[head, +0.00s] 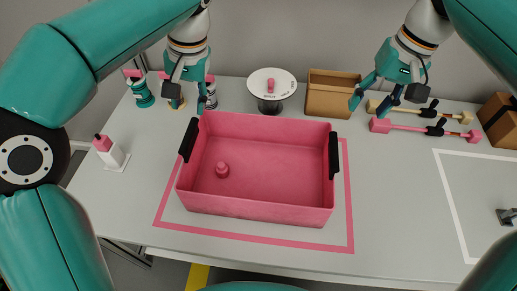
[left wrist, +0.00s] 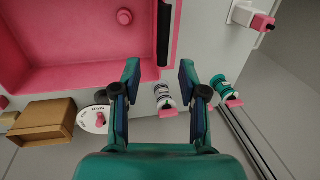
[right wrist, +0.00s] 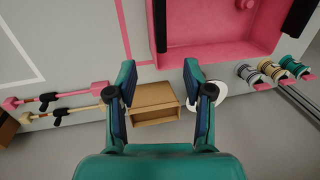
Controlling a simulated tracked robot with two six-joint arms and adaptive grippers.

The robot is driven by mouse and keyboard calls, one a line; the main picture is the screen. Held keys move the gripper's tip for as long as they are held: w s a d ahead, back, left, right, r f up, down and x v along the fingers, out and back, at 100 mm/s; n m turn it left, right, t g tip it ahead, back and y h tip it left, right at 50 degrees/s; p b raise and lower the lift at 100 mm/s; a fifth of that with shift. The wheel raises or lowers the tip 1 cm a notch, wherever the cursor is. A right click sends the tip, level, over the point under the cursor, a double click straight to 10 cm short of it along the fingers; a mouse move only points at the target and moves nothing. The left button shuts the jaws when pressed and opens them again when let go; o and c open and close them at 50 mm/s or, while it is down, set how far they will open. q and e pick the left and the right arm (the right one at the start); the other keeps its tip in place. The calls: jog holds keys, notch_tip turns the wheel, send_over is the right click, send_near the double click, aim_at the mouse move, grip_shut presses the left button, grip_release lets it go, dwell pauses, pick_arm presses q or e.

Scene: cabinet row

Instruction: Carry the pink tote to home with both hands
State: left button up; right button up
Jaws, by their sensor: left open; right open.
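The pink tote (head: 255,205) stands upright on the table, mostly within a pink outlined square (head: 250,241). It has a black handle on its left side (head: 188,140) and one on its right side (head: 333,155). A small pink knobbed object (head: 222,170) lies inside. My left gripper (head: 188,98) is open and empty above the table's back, beyond the tote's back left corner. My right gripper (head: 372,102) is open and empty beyond its back right corner. Neither touches the tote. The tote also shows in the left wrist view (left wrist: 60,78) and right wrist view (right wrist: 220,50).
Behind the tote stand several spools (head: 142,94), a round white-topped dial (head: 271,83) and an open cardboard box (head: 330,98). Mallet-like tools (head: 400,127) lie at back right. A white pink-capped bottle (head: 108,152) stands left. A white outlined area (head: 480,190) is mostly clear.

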aim_at(191, 143)
pick_arm(q)
jog(key=a+f, duration=0.1)
jog(key=f, duration=0.4)
jog(key=a+f, duration=0.1)
jog(key=f, duration=0.5)
jog(key=w+a+f, duration=0.1)
jog(key=f, duration=0.4)
jog(key=shift+a+f, duration=0.15)
jog(key=shift+f, duration=0.1)
pick_arm(e)
jog(key=a+f, duration=0.1)
jog(key=f, duration=0.4)
jog(key=a+f, duration=0.1)
jog(key=f, duration=0.5)
jog(key=w+a+f, duration=0.1)
jog(key=f, duration=0.4)
jog(key=shift+a+f, duration=0.15)
jog(key=shift+f, duration=0.15)
pick_arm(q)
grip_shut()
pick_arm(e)
jog(key=c, duration=0.9)
jog(key=shift+a, duration=0.1)
grip_shut()
pick_arm(q)
jog(key=shift+r, duration=0.1)
pick_arm(e)
jog(key=shift+r, duration=0.1)
